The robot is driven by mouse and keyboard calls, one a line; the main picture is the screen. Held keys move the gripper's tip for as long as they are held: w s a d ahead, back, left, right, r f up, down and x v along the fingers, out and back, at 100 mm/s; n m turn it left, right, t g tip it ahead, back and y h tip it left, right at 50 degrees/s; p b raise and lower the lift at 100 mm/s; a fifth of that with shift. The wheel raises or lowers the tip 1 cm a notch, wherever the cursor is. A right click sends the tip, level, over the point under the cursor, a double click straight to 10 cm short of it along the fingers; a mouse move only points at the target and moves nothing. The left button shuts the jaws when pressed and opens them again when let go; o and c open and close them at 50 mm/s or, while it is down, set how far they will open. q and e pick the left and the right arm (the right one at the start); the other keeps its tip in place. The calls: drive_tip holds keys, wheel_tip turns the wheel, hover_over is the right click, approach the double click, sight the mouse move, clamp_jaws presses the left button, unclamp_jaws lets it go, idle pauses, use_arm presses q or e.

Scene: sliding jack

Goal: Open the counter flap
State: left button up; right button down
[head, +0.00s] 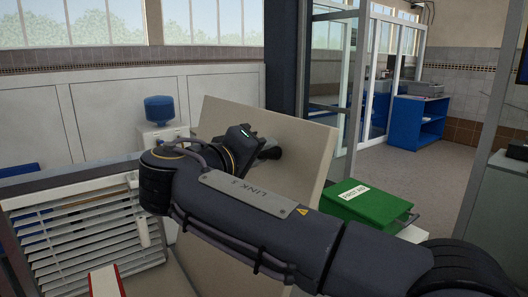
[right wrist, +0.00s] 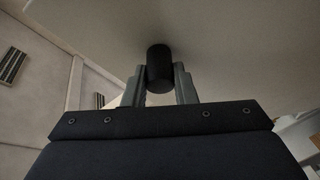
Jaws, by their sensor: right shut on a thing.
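The counter flap (head: 312,150) is a broad beige panel in the middle of the head view. It stands raised and tilted, with my right arm crossing in front of it. A dark round knob (head: 271,153) sticks out from its face. In the right wrist view the knob (right wrist: 159,62) is a short black cylinder on the pale panel (right wrist: 235,40). My right gripper (right wrist: 160,72) is shut on the knob, one finger on each side. My right forearm hides the panel's lower part. My left gripper is not in view.
A green first aid box (head: 365,205) sits right of the flap. A slatted white rack (head: 75,235) stands at the left. A blue-topped dispenser (head: 160,110) is behind. Open floor (head: 420,180) lies beyond, near a blue shelf unit (head: 415,122) and glass doors.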

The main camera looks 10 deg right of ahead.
drive_tip(key=c, duration=1.2)
unclamp_jaws()
drive_tip(key=shift+o, duration=0.2)
drive_tip(key=f+b+v, duration=0.1)
drive_tip(key=v, duration=0.6)
drive_tip(key=shift+s+a+r, duration=0.3)
drive_tip(key=shift+r, duration=0.25)
